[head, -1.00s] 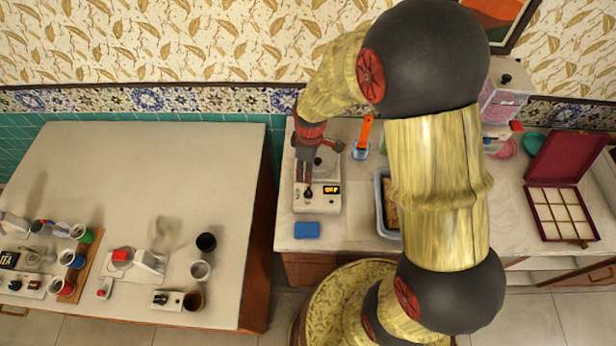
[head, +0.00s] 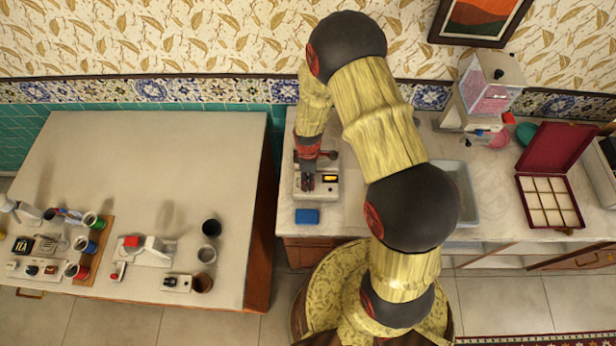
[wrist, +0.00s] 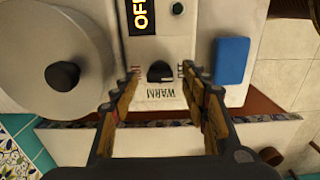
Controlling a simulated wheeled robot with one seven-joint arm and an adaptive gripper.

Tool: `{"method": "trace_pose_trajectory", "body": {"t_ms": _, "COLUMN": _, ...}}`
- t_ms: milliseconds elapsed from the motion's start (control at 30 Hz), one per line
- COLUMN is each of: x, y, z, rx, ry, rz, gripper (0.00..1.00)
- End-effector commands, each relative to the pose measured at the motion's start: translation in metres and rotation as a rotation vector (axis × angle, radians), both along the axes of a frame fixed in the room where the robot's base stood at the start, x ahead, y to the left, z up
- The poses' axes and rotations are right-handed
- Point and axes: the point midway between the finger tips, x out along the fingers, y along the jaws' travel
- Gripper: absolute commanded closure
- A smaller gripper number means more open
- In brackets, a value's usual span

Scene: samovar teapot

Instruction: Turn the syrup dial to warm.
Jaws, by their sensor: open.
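The syrup warmer is a pale box (head: 333,191) on the right-hand counter, left of my arm in the head view. In the wrist view its black dial (wrist: 160,72) sits on the front panel with the printed word WARM (wrist: 161,92) beside it. The panel's display (wrist: 140,16) reads OFF. My gripper (wrist: 160,74) is open, with one finger on each side of the dial; I cannot tell whether they touch it. In the head view my gripper (head: 307,184) hides the dial.
A round grey lid with a black knob (wrist: 62,75) lies close beside my gripper. A blue block (head: 306,216) lies in front of the warmer. A sink (head: 466,200) and a compartment box (head: 550,222) are to the right. Cups and small devices stand on the left table.

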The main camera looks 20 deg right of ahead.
Motion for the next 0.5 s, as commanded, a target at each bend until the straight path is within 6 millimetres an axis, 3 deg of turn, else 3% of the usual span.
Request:
{"method": "trace_pose_trajectory", "body": {"t_ms": 367, "x": 0.0002, "y": 0.0000, "z": -0.0067, "rx": 0.000, "ry": -0.001, "rz": 0.000, "gripper": 0.55}}
{"method": "trace_pose_trajectory", "body": {"t_ms": 500, "x": 0.0002, "y": 0.0000, "z": -0.0066, "rx": 0.000, "ry": -0.001, "rz": -0.001, "gripper": 0.62}}
